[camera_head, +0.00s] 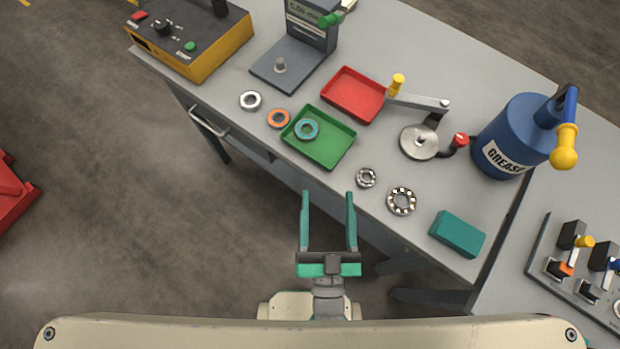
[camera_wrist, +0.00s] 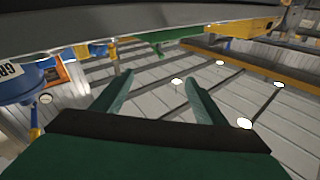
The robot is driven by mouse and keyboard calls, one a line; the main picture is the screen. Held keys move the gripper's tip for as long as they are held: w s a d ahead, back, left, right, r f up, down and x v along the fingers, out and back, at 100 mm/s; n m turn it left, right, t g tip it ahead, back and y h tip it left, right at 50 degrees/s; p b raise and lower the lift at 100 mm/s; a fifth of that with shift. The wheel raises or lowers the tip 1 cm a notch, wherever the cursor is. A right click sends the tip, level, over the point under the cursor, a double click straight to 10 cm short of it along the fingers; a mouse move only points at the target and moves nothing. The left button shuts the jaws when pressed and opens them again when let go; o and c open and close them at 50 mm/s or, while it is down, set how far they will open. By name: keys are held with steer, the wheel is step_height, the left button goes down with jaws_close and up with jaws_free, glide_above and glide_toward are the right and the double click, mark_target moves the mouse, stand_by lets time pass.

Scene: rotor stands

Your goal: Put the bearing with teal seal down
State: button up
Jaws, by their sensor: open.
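The bearing with teal seal (camera_head: 307,129) lies flat in the green tray (camera_head: 335,154) on the workbench, toward the tray's left side. My gripper (camera_head: 328,194) is open and empty in front of the bench edge, below the tray in the picture and apart from it. In the wrist view my gripper (camera_wrist: 158,82) shows two spread fingers with nothing between them. The bearing cannot be made out in the wrist view.
An orange-sealed bearing (camera_head: 278,118), a plain bearing (camera_head: 250,100) and two open bearings (camera_head: 366,178) (camera_head: 401,201) lie near the front edge. A red tray (camera_head: 353,95), a grease can (camera_head: 515,135) and a teal block (camera_head: 457,234) also stand on the bench.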

steer(key=s+a+f+n+g, duration=0.2)
steer(key=s+a+f+g, duration=0.1)
steer(key=s+f, duration=0.4)
steer(key=shift+s+a+f+g, duration=0.2)
steer(key=shift+s+a+g, duration=0.2)
steer(key=shift+s+g, duration=0.35)
